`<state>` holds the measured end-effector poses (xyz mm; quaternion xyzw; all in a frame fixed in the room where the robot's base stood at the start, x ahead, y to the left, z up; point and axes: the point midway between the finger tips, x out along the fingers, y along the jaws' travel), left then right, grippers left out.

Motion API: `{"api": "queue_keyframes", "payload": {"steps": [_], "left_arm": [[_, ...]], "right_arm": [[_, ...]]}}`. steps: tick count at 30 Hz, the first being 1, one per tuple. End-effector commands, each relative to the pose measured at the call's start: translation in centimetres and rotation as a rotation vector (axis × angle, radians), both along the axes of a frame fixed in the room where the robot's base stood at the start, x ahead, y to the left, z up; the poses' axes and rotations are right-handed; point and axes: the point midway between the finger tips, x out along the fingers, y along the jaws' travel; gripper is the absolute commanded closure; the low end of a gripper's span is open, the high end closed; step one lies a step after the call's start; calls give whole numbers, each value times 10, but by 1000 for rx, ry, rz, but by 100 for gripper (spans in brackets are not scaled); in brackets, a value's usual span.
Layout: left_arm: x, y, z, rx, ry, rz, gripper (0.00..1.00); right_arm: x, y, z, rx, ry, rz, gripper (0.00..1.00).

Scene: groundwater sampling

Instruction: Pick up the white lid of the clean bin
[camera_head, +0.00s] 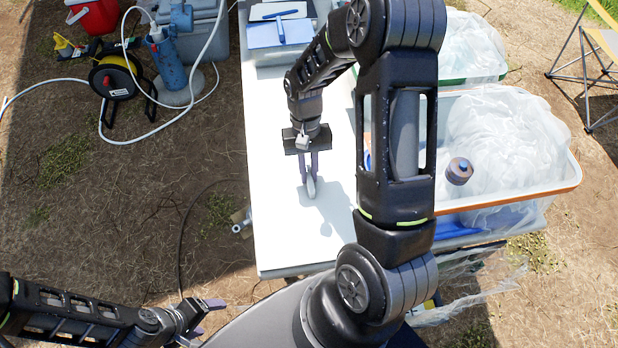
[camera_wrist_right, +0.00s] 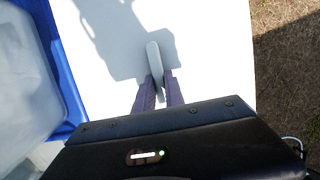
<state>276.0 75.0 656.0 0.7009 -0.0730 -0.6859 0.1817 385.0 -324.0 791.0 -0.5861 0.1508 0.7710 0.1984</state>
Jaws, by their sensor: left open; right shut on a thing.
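My right gripper (camera_head: 309,170) points down over a long white flat surface (camera_head: 285,225). It is shut on a slim pale grey piece with a rounded end (camera_head: 312,188). In the right wrist view this piece (camera_wrist_right: 154,60) lies between the purple fingertips, over the same white surface (camera_wrist_right: 200,30). I cannot tell whether the piece is a handle on a white lid or a separate thing, nor whether it touches the surface. My left gripper (camera_head: 207,316) is open and empty at the lower left, over the ground.
An orange-rimmed bin (camera_head: 530,197) and a green-rimmed bin (camera_head: 478,81), both with clear plastic liners, stand to the right, partly behind my right arm. A blue-lidded container (camera_head: 262,36) is at the far end. A cable reel (camera_head: 115,78) and hoses lie on the ground left.

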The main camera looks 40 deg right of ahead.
Motion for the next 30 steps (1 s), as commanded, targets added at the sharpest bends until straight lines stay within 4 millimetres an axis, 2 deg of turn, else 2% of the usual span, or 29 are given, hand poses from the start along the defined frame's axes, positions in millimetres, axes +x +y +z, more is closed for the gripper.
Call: {"api": "queue_keyframes", "payload": {"steps": [5, 8, 18, 22, 30], "left_arm": [[0, 0, -1, 0, 0, 0, 28], [0, 0, -2, 0, 0, 0, 28], [1, -1, -8, -3, -3, -1, 28], [1, -1, -9, -2, -4, -1, 28], [1, -1, -9, -2, -4, -1, 28]], "right_arm": [[1, 0, 3, 0, -2, 0, 100], [1, 0, 12, -1, -3, 0, 100], [1, 0, 74, 0, -5, 0, 100], [1, 0, 93, 0, -3, 1, 100], [0, 0, 101, 0, 0, 0, 100]]}}
